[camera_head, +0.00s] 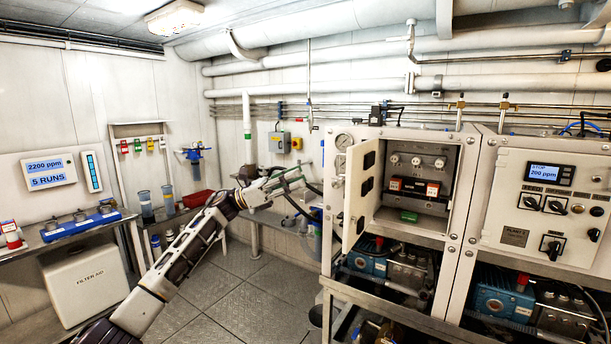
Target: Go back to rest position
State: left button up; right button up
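My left arm comes in from the bottom left and reaches up toward the middle. My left gripper (296,179) is in the air in front of the back wall, to the left of the open-doored cabinet (398,208). Its two fingers look spread apart, with nothing seen between them. It appears clear of the cabinet door (361,192), though hoses behind it blur its outline. My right gripper is not in view.
The cabinet door stands swung out toward me. A closed panel (546,205) with a display and knobs is at the right. A bench with a blue tray (80,224) and a white filter aid box (84,284) are at the left. Tiled floor (250,312) between is clear.

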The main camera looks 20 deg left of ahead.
pick_arm(q)
jog(key=shift+s+a+f, duration=0.15)
jog(key=shift+a, duration=0.25)
jog(key=shift+n, duration=0.3)
